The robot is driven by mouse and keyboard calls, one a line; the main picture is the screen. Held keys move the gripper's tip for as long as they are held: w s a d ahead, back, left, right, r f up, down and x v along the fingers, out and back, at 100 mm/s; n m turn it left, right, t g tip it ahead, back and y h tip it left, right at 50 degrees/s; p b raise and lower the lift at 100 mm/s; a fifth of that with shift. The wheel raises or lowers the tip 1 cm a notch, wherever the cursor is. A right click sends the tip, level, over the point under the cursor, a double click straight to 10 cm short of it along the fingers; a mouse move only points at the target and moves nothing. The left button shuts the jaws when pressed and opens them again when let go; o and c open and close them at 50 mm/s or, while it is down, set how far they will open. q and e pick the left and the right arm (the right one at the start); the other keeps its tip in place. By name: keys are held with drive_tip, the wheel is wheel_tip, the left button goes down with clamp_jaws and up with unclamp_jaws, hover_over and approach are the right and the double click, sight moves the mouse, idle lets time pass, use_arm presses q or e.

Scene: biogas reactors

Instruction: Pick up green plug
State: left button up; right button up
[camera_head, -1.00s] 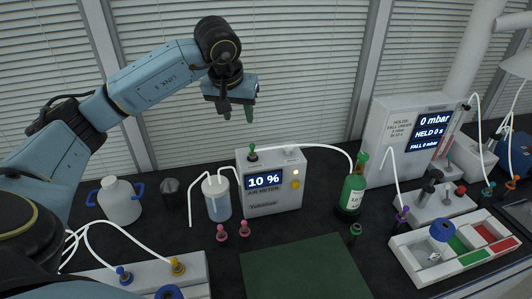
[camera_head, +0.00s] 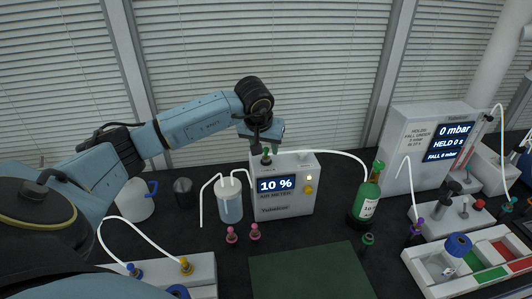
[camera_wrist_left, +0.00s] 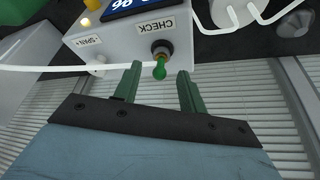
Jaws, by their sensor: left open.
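The green plug (camera_wrist_left: 160,69) sits in the CHECK port on top of the white meter (camera_head: 296,201), whose screen reads 10 %. In the head view the plug (camera_head: 266,158) shows just under my left gripper (camera_head: 265,149). In the left wrist view my left gripper (camera_wrist_left: 159,84) is open, with one green finger on each side of the plug and a gap visible on both sides. I cannot tell how far the fingertips reach down along the plug. My right gripper is not in view.
A white tube runs from the meter to a green bottle (camera_head: 366,199) at right. A clear jar (camera_head: 230,204) with tubes stands close left of the meter. Two pink plugs (camera_head: 243,234), a dark green plug (camera_head: 367,242) and a green mat (camera_head: 310,272) lie in front. Blinds stand behind.

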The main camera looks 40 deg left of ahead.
use_arm(q)
drive_tip(key=shift+x, duration=1.1)
clamp_jaws()
drive_tip(key=shift+r, duration=0.1)
